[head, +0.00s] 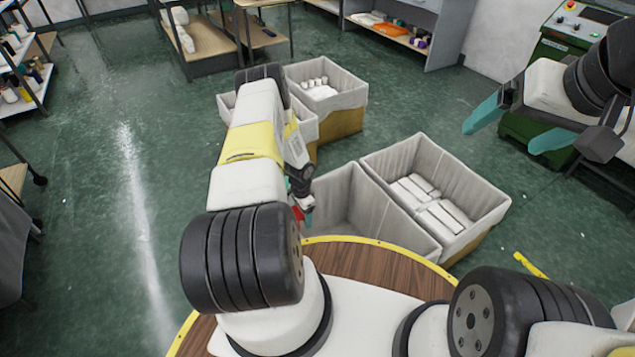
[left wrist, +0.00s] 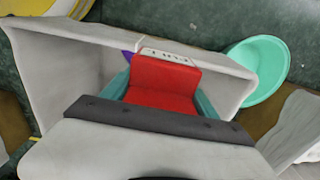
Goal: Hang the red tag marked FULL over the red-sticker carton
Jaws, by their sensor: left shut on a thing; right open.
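My left gripper (left wrist: 162,92) is shut on a red tag (left wrist: 163,80), which sits between its teal fingers; a white strip with dark marks runs along the tag's far edge. In the head view the gripper (head: 304,212) and a sliver of red tag (head: 298,213) show beside my left arm, by an empty grey-lined carton (head: 350,200). The left wrist view has the tag over an open lined carton (left wrist: 60,70), close to its rim; contact cannot be told. No red sticker is visible on any carton. My right gripper (head: 515,128) is open and empty, at the upper right.
A lined carton with white packs (head: 485,195) adjoins the empty one on the right. Behind, a carton with white rolls (head: 345,88) stands beside another, partly hidden carton. A teal round bowl (left wrist: 262,70) and a small purple thing (left wrist: 126,54) show in the wrist view.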

